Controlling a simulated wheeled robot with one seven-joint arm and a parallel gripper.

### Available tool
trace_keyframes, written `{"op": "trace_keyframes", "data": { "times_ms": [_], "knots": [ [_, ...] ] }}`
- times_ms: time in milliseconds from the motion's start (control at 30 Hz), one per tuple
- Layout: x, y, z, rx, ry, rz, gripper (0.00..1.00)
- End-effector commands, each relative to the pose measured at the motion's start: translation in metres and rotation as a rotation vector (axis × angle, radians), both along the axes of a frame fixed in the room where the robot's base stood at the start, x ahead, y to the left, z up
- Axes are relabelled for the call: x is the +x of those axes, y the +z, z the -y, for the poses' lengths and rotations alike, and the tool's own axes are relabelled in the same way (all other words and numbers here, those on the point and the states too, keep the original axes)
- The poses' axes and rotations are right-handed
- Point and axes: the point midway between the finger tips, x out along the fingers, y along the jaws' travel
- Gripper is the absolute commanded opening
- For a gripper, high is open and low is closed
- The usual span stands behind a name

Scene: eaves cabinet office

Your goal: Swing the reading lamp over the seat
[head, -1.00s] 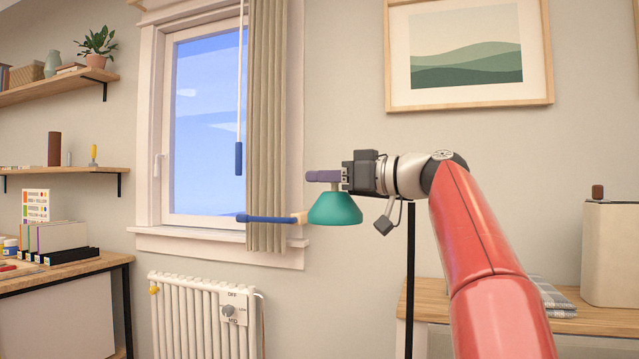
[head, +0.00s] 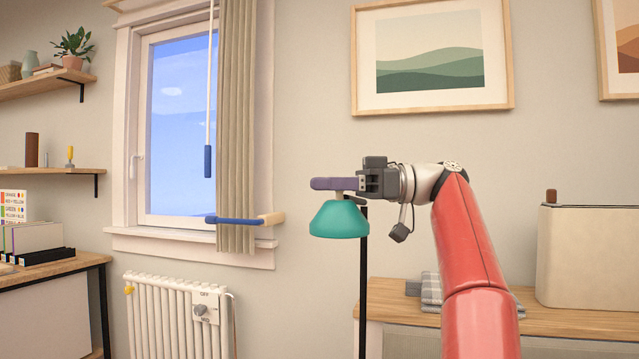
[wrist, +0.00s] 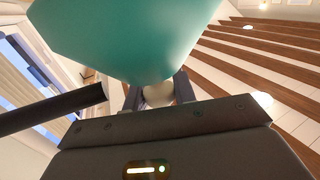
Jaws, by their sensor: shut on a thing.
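The reading lamp has a teal shade (head: 339,221) hanging from a short pale neck, near the middle of the head view. A thin black pole (head: 363,285) stands just behind and right of it. My gripper (head: 336,184) is directly above the shade, with its purple-grey fingers level and pointing left. It is shut on the lamp's neck. In the wrist view the teal shade (wrist: 130,35) fills the top, and the pale neck (wrist: 158,95) sits between my fingers. I cannot see a seat in either view.
A blue bar with a wooden end (head: 270,217) juts out by the window, left of the shade and apart from it. A radiator (head: 175,315) stands below. A wooden bench (head: 400,318) with folded cloth and a cream box (head: 590,260) is at the right.

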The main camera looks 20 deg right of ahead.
Motion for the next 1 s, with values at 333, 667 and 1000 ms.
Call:
{"op": "trace_keyframes", "data": {
  "times_ms": [333,667,1000],
  "knots": [
    [-0.002,0.0005,0.0017,0.001,0.01,0.001,0.0],
    [-0.0017,0.0004,0.0017,0.001,0.01,0.0,0.47],
    [-0.0014,0.0001,0.0014,0.0,0.009,0.0,0.47]
  ]
}}
